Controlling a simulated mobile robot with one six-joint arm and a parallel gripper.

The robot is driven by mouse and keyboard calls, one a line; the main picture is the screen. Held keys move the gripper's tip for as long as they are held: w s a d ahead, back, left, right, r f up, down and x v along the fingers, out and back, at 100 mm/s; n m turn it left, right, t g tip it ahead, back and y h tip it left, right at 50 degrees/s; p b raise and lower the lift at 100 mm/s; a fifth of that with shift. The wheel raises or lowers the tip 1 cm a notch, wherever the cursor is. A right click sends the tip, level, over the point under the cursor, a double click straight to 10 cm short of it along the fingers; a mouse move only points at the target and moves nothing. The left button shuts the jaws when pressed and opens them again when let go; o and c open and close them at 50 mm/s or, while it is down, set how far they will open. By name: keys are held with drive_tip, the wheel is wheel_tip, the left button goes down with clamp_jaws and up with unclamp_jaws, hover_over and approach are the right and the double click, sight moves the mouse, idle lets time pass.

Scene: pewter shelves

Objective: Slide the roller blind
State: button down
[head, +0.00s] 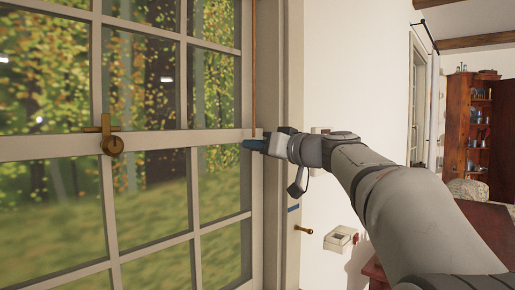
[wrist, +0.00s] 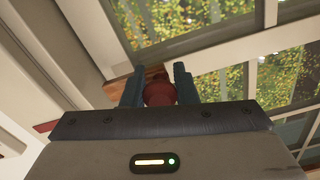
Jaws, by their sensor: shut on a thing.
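My gripper (head: 252,145) is at the right side of the paned window, by the lower end of a thin brown vertical strip (head: 254,70). In the wrist view my gripper (wrist: 157,84) has its two fingers on either side of a round reddish-brown knob (wrist: 158,93) and is shut on it. A wooden bar (wrist: 119,88) shows behind the fingers, next to the knob. No spread blind cloth shows over the window panes; I cannot tell how the strip and knob belong to the roller blind.
The window (head: 150,145) fills the left, with a brass latch (head: 113,145) on its middle bar. A white wall (head: 330,60) stands right of it, with a brass door handle (head: 304,230) lower down. A wooden cabinet (head: 480,135) stands far right.

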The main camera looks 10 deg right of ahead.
drive_tip(key=c, duration=1.1)
unclamp_jaws()
drive_tip(key=shift+c, duration=0.2)
drive_tip(key=shift+s, duration=0.1)
drive_tip(key=v, duration=0.7)
drive_tip(key=shift+s+d+b, duration=0.25)
drive_tip(key=shift+b, duration=0.2)
